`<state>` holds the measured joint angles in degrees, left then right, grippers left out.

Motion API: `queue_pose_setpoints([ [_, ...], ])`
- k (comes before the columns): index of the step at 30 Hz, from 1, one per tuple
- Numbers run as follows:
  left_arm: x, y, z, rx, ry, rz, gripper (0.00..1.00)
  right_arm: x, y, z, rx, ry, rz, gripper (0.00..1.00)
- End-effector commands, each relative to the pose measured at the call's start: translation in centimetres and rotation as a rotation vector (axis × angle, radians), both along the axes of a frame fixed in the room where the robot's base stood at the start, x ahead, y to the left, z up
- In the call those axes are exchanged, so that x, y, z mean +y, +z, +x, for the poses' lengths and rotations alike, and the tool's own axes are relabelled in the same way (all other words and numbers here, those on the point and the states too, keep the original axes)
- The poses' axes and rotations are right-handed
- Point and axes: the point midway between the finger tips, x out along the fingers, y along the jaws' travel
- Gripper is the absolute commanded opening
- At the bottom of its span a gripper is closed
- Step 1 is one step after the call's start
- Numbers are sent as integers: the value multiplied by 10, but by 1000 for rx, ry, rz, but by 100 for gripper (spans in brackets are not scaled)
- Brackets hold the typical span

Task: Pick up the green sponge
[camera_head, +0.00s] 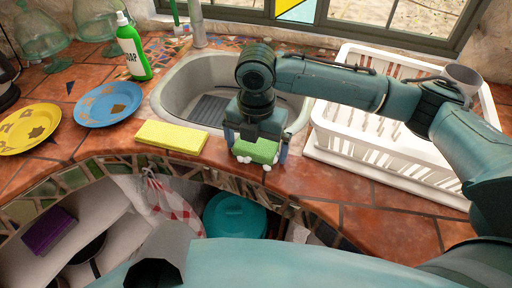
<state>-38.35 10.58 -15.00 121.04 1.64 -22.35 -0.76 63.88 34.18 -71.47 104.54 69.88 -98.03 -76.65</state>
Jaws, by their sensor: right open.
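The green sponge (258,151) lies on the tiled counter at the front edge of the sink. My right gripper (257,160) is directly over it, pointing down, with one finger on each side of the sponge. The fingers are open; I cannot tell whether they touch it. The gripper body hides the sponge's back part. My left gripper is not in the view.
A yellow sponge (172,137) lies left of the green one. The sink (184,92) is behind. A white dish rack (350,138) with a cup (462,77) stands right. A blue plate (107,103), yellow plate (27,128) and soap bottle (132,48) are left.

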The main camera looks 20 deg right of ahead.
Motion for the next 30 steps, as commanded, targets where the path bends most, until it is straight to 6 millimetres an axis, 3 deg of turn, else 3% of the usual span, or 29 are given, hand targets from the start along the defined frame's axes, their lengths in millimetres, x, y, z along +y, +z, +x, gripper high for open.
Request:
queue_pose_setpoints([
  [4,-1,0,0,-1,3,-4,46,0,0,0,0,0,0,98],
  [18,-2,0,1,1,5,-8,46,0,1,0,-1,0,1,62],
  [26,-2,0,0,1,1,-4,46,0,5,0,-2,0,1,61],
  [30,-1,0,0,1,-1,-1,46,1,25,1,-5,1,3,61],
])
